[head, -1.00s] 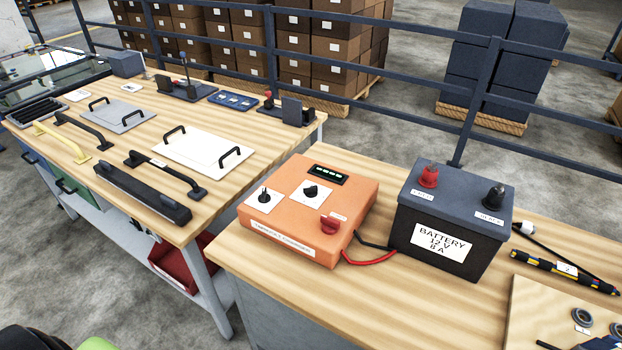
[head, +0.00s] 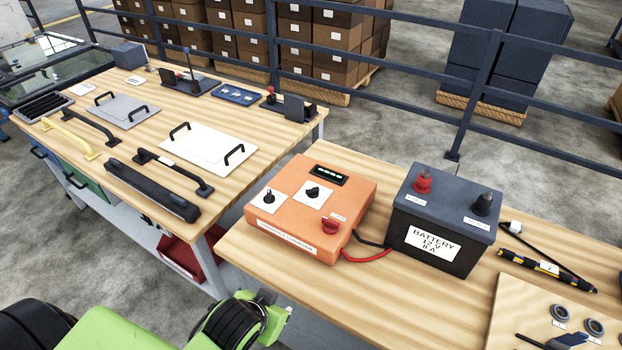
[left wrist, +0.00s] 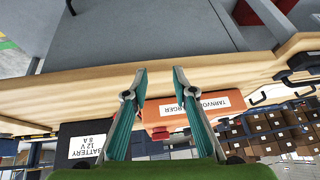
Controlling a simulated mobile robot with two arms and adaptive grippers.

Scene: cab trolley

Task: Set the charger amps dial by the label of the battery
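The orange charger (head: 352,195) sits on the near bench. It has two black dials on white plates, a left dial (head: 268,198) and a middle dial (head: 313,192), plus a red knob (head: 331,226) and a lit green display (head: 330,175). Dial markings are too small to read. My right gripper is not in view.
A striped rod (head: 545,268) and a board with rings (head: 510,310) lie at the right. The left bench (head: 105,165) holds handles and plates. A railing (head: 400,105) runs behind. The bench front before the charger is clear.

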